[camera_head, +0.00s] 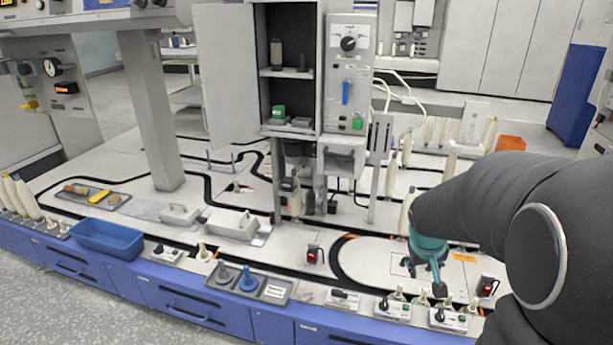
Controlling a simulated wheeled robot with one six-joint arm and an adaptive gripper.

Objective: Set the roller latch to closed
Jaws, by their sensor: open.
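No part is readably labelled as the roller latch, so I cannot tell for certain which one it is. A small plate with a dark horizontal lever (345,294) lies at the bench's front edge. Small lever boxes (392,308) and (449,318) stand to its right, each with a dark knob. An upright blue handle (346,92) is on the grey control panel of the cabinet. My gripper (424,272), teal at the wrist, points down over the right front of the bench. It is open, with nothing visible in it. Its fingertips are small and hard to make out.
An open cabinet (225,70) rises at mid-bench. A blue bin (106,238) and a grey tray with bobbin-like pieces (272,291) sit along the front. Red switches (314,255) and (487,288) flank my gripper. White bobbins stand behind it. My arm hides the right side.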

